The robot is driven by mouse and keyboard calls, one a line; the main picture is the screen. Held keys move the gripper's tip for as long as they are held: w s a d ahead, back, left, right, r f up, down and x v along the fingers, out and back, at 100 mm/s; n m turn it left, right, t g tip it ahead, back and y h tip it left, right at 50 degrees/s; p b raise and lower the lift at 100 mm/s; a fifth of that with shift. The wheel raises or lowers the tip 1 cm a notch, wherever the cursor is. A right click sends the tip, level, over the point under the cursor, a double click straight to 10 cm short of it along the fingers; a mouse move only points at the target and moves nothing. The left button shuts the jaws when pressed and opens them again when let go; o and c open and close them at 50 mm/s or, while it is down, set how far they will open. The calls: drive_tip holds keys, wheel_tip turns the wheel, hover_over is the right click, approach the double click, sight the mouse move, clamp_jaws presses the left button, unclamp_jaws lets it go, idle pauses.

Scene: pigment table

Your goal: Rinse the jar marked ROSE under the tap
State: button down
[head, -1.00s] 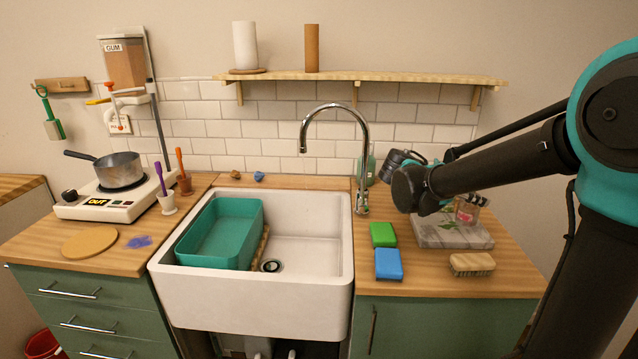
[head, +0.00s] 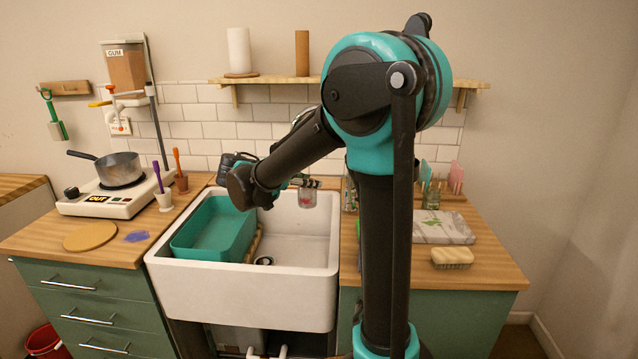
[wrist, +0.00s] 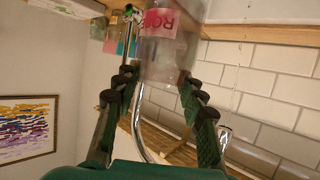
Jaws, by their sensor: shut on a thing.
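My gripper (head: 299,182) is shut on a clear glass jar (head: 307,198) with a pink-red label. It holds the jar in the air over the right part of the white sink (head: 240,297). In the wrist view the jar (wrist: 172,50) is between the two dark-tipped green fingers, and the first letters of ROSE show on its label. The chrome tap (wrist: 138,125) curves behind the jar there. In the head view my arm hides most of the tap. I see no running water. The jar looks empty.
A teal basin (head: 205,247) fills the left of the sink. A marble slab (head: 440,229) and a brush (head: 452,258) lie on the right counter, with jars behind. A hotplate with a pot (head: 118,167) stands left. A wooden shelf (head: 270,79) runs above.

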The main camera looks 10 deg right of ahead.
drive_tip(key=w+f, duration=0.2)
drive_tip(key=w, duration=0.8)
drive_tip(key=shift+w, duration=0.4)
drive_tip(key=shift+f, duration=0.1)
drive_tip(key=shift+d, duration=0.15)
idle(0.4)
drive_tip(key=shift+d, duration=0.45)
drive_tip(key=shift+a, duration=0.1)
drive_tip(key=shift+a, duration=0.5)
drive_tip(key=shift+d, duration=0.1)
drive_tip(key=shift+d, duration=0.5)
